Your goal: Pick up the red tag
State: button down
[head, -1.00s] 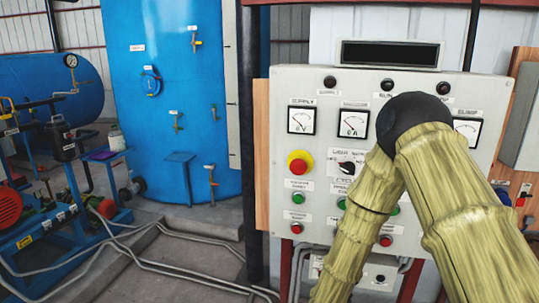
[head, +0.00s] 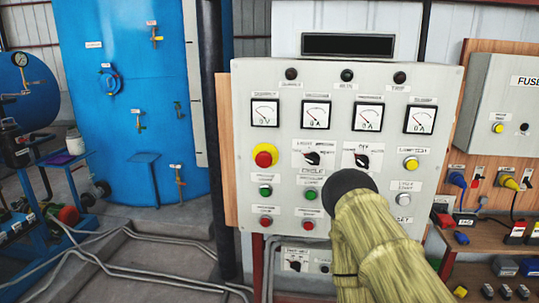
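I cannot single out the red tag with certainty. Small red pieces show at the right of the head view: one hangs by the blue plug (head: 457,179) on the wooden board, and a red-and-white piece (head: 516,231) sits on the shelf below. They are too small to tell whether one is the tag. My gripper is not in view. Only my yellowish arm links and their dark round joint show, in front of the lower right of the control panel.
The grey control panel (head: 335,220) with gauges and buttons fills the middle. A grey fuse box (head: 500,100) is on the wooden board at right, with a shelf of small parts below. A blue tank (head: 125,130) and floor pipes (head: 130,265) are at left.

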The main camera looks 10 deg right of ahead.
aim_at(519, 227)
jog(key=z, duration=1.7)
jog(key=i, duration=2)
jog(key=z, duration=2)
jog(key=i, duration=0.8)
jog(key=u, duration=0.6)
